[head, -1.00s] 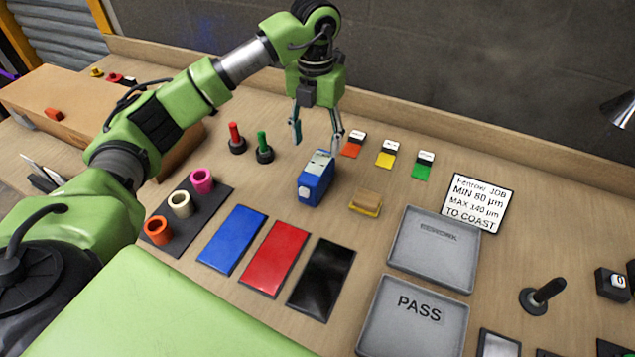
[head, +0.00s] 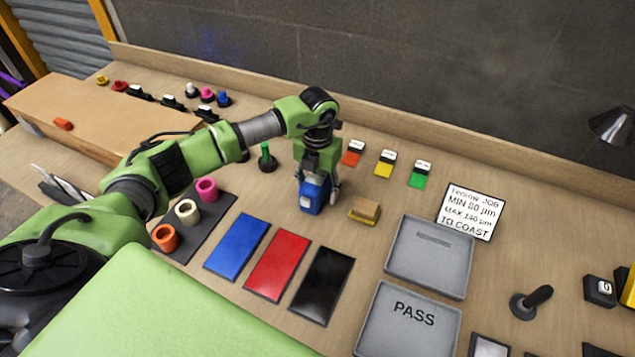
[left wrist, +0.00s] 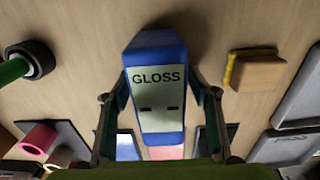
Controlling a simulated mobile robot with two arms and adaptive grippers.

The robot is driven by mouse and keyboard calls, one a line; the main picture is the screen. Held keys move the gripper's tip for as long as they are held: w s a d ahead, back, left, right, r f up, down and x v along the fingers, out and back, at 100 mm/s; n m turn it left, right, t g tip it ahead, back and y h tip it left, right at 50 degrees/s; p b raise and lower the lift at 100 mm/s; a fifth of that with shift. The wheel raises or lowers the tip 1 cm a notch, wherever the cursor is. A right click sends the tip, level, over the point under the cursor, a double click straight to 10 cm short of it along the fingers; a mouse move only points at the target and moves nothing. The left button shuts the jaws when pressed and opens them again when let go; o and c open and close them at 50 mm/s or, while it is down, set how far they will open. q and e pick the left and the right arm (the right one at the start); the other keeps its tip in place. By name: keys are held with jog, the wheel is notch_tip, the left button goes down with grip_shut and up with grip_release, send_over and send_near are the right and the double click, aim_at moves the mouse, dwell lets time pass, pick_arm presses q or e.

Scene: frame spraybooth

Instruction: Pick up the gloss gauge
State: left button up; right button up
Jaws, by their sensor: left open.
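The gloss gauge (head: 313,194) is a blue box standing on the bench. In the left wrist view the gauge (left wrist: 158,100) shows a pale top label reading GLOSS. My left gripper (head: 318,195) is lowered over it from above, with its fingers on either side of the gauge. In the left wrist view the left gripper (left wrist: 160,108) is open, and its fingers sit close to the gauge's sides. Whether they touch it I cannot tell. My right gripper is not in view.
A wood-and-yellow block (head: 364,211) stands just right of the gauge. A green-handled piece (head: 265,158) stands to its left. Blue (head: 237,244), red (head: 277,264) and black (head: 321,285) panels lie in front. Grey trays (head: 432,256) lie to the right.

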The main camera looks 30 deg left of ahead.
pick_arm(q)
jog(key=shift+f, duration=0.15)
jog(key=c, duration=1.4)
